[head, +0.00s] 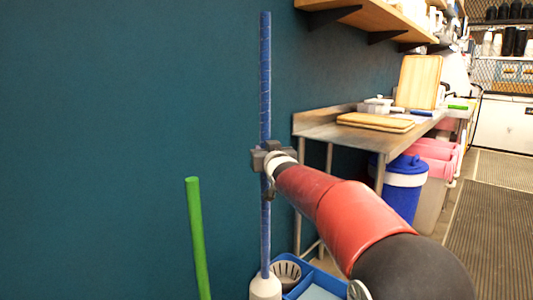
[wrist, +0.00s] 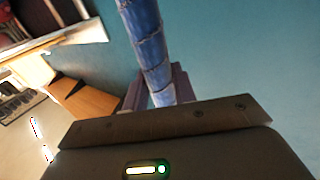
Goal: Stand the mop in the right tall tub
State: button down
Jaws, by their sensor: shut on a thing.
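A long blue pole, which I take for the mop's handle (head: 265,85), stands upright before the teal wall. My gripper (head: 267,160) is shut on it about midway up. In the wrist view the blue pole (wrist: 148,45) runs up between the fingers (wrist: 158,92). The pole's lower end meets a whitish rounded piece (head: 265,287) at the bottom edge; whether this is the mop head or a container I cannot tell. A blue tub with a white band (head: 405,185) stands under the table, beside pink-topped bins (head: 436,160). I cannot tell which is the right tall tub.
A green pole (head: 198,240) leans at the left. A blue box (head: 318,278) with a grey slotted basket (head: 287,273) is at the bottom. A metal table (head: 335,128) with cutting boards (head: 375,122) stands to the right. A wooden shelf (head: 375,14) is above. Floor mats (head: 480,215) lie at right.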

jog(key=b, duration=0.3)
send_over(267, 228)
jog(key=w, duration=0.1)
jog(key=shift+f, duration=3)
jog(key=f+b, duration=1.5)
jog(key=shift+w+a+f, duration=0.1)
jog(key=shift+a+f, duration=0.2)
jog(key=shift+f, duration=0.05)
jog(key=shift+f+b, duration=0.4)
jog(key=shift+f, duration=0.85)
jog(key=c, duration=1.2)
grip_release()
jog(key=shift+o, duration=0.7)
jog(key=shift+f, duration=0.15)
